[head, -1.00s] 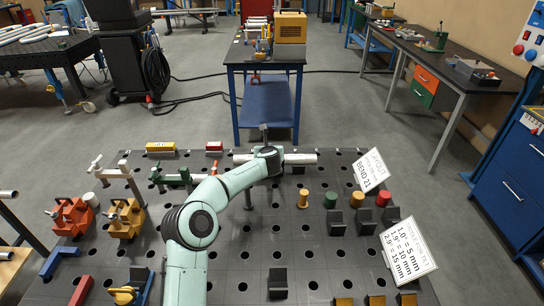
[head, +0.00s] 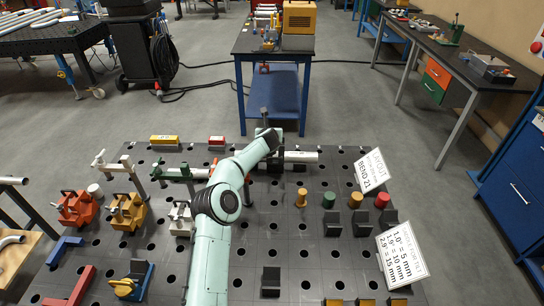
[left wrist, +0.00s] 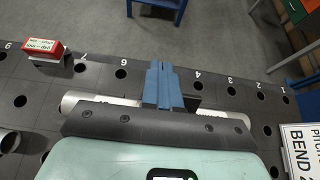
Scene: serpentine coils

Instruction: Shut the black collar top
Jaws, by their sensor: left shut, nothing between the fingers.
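My left gripper (head: 264,116) is shut and empty; its arm reaches across the perforated table to the far edge. Its closed blue-grey fingers also show in the left wrist view (left wrist: 163,86), pointing away past the pale tube (left wrist: 90,101). In the head view the tube (head: 303,156) lies across the table and passes behind the gripper's wrist. Dark parts, likely the black collar (head: 297,168), show at the tube beside the wrist. The wrist hides most of them, so I cannot tell how the top stands or whether the fingers touch it. My right gripper is out of view.
A green clamp (head: 175,173) stands left of the arm, with orange (head: 76,208) and yellow (head: 127,212) fixtures farther left. Coloured cylinders (head: 329,199) and black blocks (head: 332,223) stand to the right, near two white signs (head: 402,255). The front middle is fairly open.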

